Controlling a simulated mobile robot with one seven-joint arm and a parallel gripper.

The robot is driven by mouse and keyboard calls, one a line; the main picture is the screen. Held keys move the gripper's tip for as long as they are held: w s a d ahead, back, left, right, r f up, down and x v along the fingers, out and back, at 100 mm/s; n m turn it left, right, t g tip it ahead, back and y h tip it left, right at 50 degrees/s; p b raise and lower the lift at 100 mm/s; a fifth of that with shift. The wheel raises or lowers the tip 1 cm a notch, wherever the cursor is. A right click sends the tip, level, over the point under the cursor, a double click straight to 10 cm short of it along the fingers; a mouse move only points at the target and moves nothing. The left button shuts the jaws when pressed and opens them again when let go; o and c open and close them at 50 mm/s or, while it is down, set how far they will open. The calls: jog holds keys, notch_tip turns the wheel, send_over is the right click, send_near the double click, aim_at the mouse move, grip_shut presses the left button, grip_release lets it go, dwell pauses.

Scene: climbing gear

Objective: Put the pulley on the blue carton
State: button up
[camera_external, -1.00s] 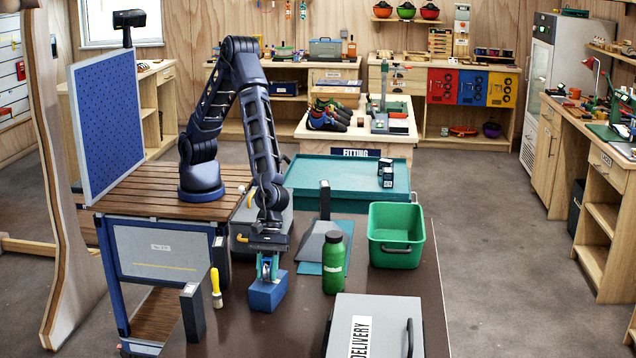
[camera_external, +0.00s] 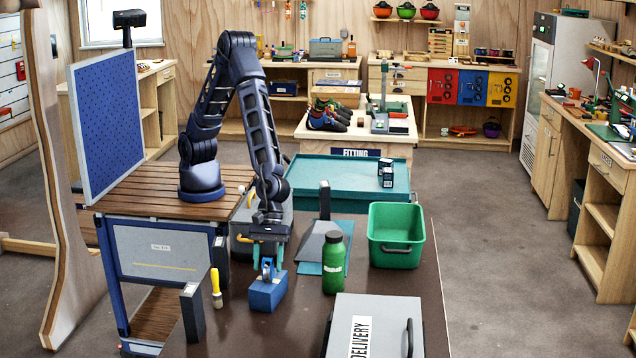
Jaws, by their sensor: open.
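The blue carton (camera_external: 267,293) sits on the brown table (camera_external: 297,330), near its left side. The pulley (camera_external: 267,270), small with blue and pale parts, stands on top of the carton. My gripper (camera_external: 268,262) is just above the carton with its teal fingers apart, one on each side of the pulley. The fingers look clear of the pulley, though the gap is too small to be sure. The pulley's upper part is partly hidden by my gripper.
A green bottle (camera_external: 334,263) stands right of the carton, with a grey wedge-shaped stand (camera_external: 318,240) behind it. A yellow-handled brush (camera_external: 215,286) and a dark block (camera_external: 193,313) are to the left. A green bin (camera_external: 396,236) and a grey delivery box (camera_external: 376,326) are to the right.

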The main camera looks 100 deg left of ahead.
jog(key=v, duration=0.9)
jog(key=shift+a+r, duration=0.15)
jog(key=shift+r, duration=0.1)
jog(key=a+r+m+t+y, duration=0.1)
jog(key=a+r+m, duration=0.4)
jog(key=a+r, duration=0.75)
jog(key=a+r+m+t+y, duration=0.15)
jog(key=a+r+m, duration=0.4)
jog(key=a, duration=1.45)
jog(key=s+a+r+m+t+y, duration=0.1)
jog(key=s+a+m, duration=0.2)
jog(key=s+a, duration=0.6)
jog(key=s+a+r+m+t+y, duration=0.1)
jog(key=s+a+m, duration=0.3)
jog(key=s+a, duration=0.5)
jog(key=a+r+y, duration=0.1)
jog(key=a, duration=0.7)
jog(key=shift+s+a, duration=0.2)
jog(key=shift+s, duration=0.15)
jog(key=shift+o, duration=0.2)
jog(key=shift+m+y, duration=0.25)
